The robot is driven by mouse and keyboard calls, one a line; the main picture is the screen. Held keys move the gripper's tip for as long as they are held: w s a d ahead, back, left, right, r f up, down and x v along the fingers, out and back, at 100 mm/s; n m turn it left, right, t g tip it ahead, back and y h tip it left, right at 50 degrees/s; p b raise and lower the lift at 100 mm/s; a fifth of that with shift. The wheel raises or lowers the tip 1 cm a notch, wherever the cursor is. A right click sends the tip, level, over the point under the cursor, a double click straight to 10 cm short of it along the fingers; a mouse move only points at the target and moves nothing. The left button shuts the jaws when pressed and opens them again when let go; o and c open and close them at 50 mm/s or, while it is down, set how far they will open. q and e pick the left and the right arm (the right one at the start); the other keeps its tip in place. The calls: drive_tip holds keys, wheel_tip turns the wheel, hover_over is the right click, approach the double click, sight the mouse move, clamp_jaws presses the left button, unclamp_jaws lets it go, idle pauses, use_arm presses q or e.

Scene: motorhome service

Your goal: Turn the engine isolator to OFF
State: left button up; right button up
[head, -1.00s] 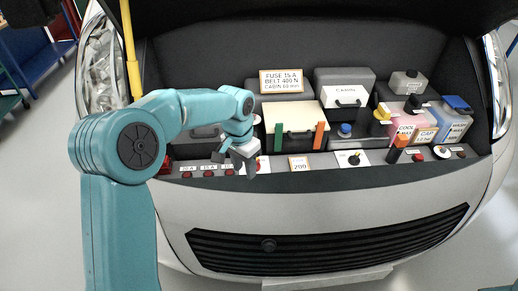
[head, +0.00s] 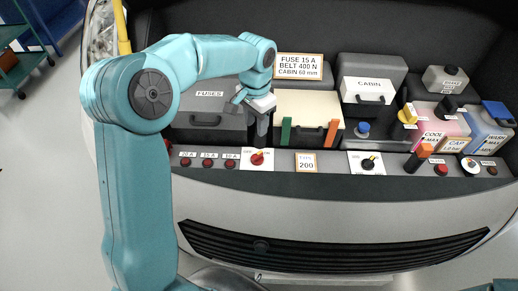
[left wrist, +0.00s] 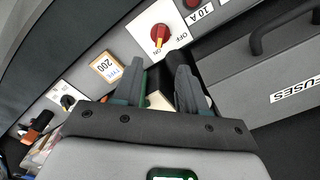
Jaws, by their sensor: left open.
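The engine isolator is a red rotary knob (head: 258,158) on a white plate on the front ledge. In the left wrist view the red knob (left wrist: 160,34) has a yellow pointer stripe that points toward the ON label; OFF is printed to its right. My left gripper (head: 250,110) is open and empty, above and behind the knob, in front of the fuses box. In the left wrist view its two fingers (left wrist: 158,75) are spread, with the knob beyond their tips and apart from them. My right gripper is not in view.
Red fuse buttons (head: 208,163) lie left of the knob, a "TYPE 200" card (head: 306,162) to its right. A black dial (head: 369,163) stands further right. Behind are the fuses box (head: 207,122), a cream-lidded box (head: 308,103) and the cabin filter box (head: 371,82).

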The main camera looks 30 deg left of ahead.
sight(257, 155)
use_arm(q)
drive_tip(key=f, duration=0.4)
drive_tip(key=f+p, duration=0.1)
drive_tip(key=f, duration=0.8)
drive_tip(key=shift+w+f+p, duration=0.25)
drive_tip(key=shift+p, duration=0.05)
drive_tip(key=shift+w+a+f, duration=0.1)
drive_tip(key=shift+w+f, duration=0.05)
drive_tip(key=shift+f, duration=0.15)
drive_tip(key=shift+s+r, duration=0.2)
drive_tip(key=shift+s, duration=0.15)
drive_tip(key=shift+c, duration=0.3)
drive_tip(key=shift+w+f, duration=0.1)
drive_tip(key=shift+w, duration=0.05)
clamp_jaws()
